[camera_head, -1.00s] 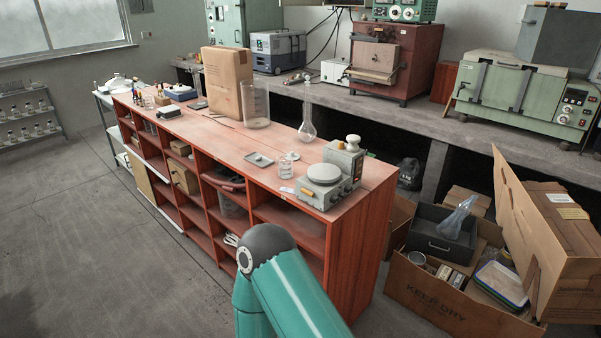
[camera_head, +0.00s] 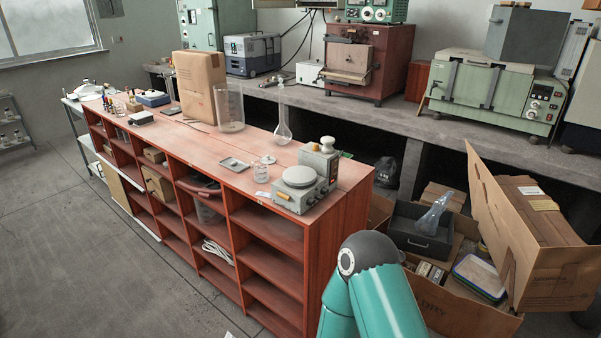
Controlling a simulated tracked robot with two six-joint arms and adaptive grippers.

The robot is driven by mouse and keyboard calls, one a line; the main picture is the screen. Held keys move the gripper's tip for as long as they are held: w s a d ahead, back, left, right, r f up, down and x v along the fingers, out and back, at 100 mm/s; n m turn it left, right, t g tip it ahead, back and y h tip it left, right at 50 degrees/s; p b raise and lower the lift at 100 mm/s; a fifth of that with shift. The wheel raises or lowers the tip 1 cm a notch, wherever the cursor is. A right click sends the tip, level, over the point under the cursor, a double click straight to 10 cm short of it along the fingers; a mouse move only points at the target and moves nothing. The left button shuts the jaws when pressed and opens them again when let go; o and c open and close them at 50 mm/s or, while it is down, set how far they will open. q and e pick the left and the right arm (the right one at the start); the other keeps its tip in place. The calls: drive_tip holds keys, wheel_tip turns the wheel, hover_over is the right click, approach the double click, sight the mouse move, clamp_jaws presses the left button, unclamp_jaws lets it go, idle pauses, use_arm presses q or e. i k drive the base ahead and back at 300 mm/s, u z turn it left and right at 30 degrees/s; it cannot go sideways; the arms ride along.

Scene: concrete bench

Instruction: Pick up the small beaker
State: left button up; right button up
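A small clear glass beaker (camera_head: 261,173) stands on the red wooden shelf unit's top (camera_head: 205,157), left of a grey hotplate stirrer (camera_head: 299,189). A larger clear beaker (camera_head: 230,108) stands farther back on the same top, beside a cardboard box. A teal arm of mine rises at the bottom right of the view, in front of the shelf unit and well below the small beaker. No gripper shows in this view.
A shallow grey tray (camera_head: 233,164) lies just behind the small beaker. A tall flask (camera_head: 283,118) stands behind it, and a cardboard box (camera_head: 199,84) farther left. An open carton (camera_head: 455,309) with clutter is on the floor at right.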

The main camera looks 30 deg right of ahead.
sight(261, 171)
drive_tip(key=z, duration=0.15)
drive_tip(key=i, duration=1)
drive_tip(key=u, duration=0.05)
